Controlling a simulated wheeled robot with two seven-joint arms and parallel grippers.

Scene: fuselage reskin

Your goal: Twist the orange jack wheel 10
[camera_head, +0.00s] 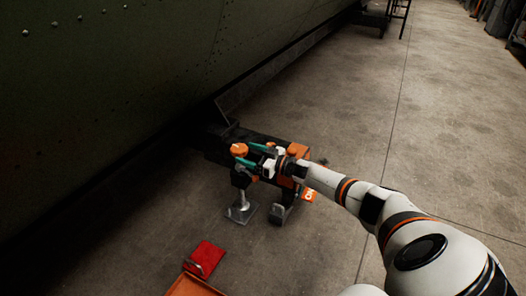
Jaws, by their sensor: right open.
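The orange jack wheel (239,149) sits at the left end of a dark jack assembly (230,133), beside the dark green fuselage (150,90). My right arm comes in from the lower right. My right gripper (252,155), with teal fingers, is open at the wheel, its fingertips close to the wheel's right side. I cannot tell whether they touch it. A silver post on a foot plate (240,213) stands below the wheel. My left gripper is not in view.
An orange block (297,151) and an orange tag (309,195) are near my right wrist. A red plate with a handle (206,258) and an orange tray (190,286) lie at the bottom.

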